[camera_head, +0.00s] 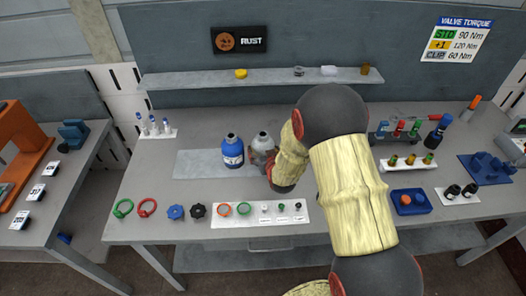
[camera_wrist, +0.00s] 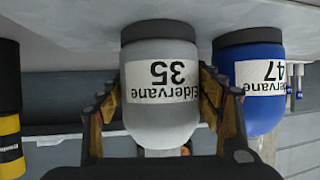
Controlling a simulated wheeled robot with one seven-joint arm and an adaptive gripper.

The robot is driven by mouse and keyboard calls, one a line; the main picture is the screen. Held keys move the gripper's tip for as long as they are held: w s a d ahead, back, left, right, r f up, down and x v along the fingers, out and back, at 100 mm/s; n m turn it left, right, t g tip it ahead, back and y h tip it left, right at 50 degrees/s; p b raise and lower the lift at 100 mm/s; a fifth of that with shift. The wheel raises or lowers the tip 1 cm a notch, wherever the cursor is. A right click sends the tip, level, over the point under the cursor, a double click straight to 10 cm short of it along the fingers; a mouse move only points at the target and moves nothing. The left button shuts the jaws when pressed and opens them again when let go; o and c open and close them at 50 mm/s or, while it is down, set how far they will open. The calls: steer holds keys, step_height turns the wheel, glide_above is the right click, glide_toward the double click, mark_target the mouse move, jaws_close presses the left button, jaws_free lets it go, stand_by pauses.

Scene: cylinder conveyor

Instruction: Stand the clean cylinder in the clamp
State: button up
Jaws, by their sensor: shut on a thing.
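A grey cylinder (camera_head: 262,141) with a rounded shoulder stands upright toward the back of the bench. It also shows in the wrist view (camera_wrist: 160,112), upside down, with a dark base band and a white label reading "Eldervane 35". I see no rust on its visible side. My gripper (camera_head: 267,160) is shut on it, with one finger on each side in the wrist view (camera_wrist: 165,92). A similar blue cylinder (camera_head: 232,155), labelled 47 in the wrist view (camera_wrist: 262,100), stands close on its left in the head view. I cannot clearly identify the clamp.
A bare grey plate (camera_head: 195,165) lies under and left of the cylinders. A white strip (camera_head: 252,222) with rings and small parts lies in front. A shelf (camera_head: 200,80) and "RUST" sign (camera_head: 239,40) are behind. An orange frame (camera_head: 28,150) stands on the left table.

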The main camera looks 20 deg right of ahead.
steer(key=shift+r, duration=0.25)
steer(key=shift+f, duration=0.15)
steer(key=o, duration=1.6)
steer(key=shift+f, duration=0.15)
steer(key=o, duration=0.5)
